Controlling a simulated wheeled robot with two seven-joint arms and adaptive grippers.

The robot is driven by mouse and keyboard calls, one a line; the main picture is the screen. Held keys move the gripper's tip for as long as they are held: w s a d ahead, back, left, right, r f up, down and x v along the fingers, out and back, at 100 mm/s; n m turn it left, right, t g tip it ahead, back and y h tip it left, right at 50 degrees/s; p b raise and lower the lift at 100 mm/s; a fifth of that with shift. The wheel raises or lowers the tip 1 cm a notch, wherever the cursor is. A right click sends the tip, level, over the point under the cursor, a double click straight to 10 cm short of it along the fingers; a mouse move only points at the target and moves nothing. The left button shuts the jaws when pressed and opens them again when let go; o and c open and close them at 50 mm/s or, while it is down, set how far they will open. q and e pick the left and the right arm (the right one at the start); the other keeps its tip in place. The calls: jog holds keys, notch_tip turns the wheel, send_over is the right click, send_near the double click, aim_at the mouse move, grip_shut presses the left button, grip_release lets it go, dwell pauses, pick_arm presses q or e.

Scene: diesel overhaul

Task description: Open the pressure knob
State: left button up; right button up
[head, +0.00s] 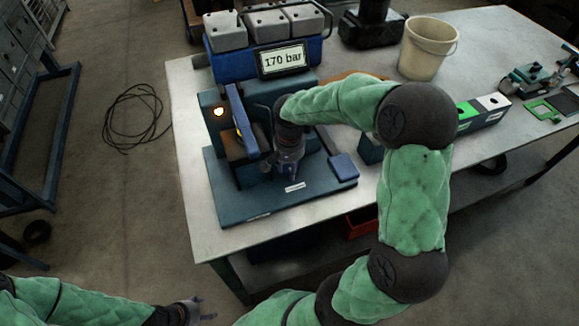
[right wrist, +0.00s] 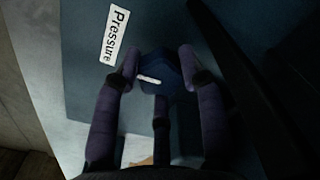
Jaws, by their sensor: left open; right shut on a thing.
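The pressure knob (right wrist: 174,76) is a dark blue knob with a short white mark, on the blue base plate (head: 233,205) of the test stand. A white "Pressure" label (right wrist: 115,33) lies beside it, and the label also shows in the head view (head: 295,187). My right gripper (right wrist: 160,80) points down and is shut on the knob, with its purple-grey fingers around it. In the head view my right gripper (head: 286,172) hides most of the knob. My left gripper (head: 203,311) is open and empty at the bottom, off the table.
The stand's display (head: 283,60) reads 170 bar. A blue lever (head: 241,120) stands left of my right gripper. A cream bucket (head: 427,48), a green-and-white box (head: 483,112) and small tools are to the right. The table's front left is clear.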

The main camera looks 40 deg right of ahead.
aim_at(289, 167)
jog(key=shift+r, duration=0.1)
jog(key=n+p, duration=0.1)
jog(key=n, duration=0.2)
jog(key=shift+w+d+p, duration=0.1)
jog(key=shift+p, duration=0.3)
jog(key=shift+n+p, duration=0.9)
jog(key=shift+n, duration=1)
jog(key=shift+w, duration=0.1)
jog(key=o, duration=1.1)
jog(key=shift+o, duration=0.2)
notch_tip(289, 167, up, 12)
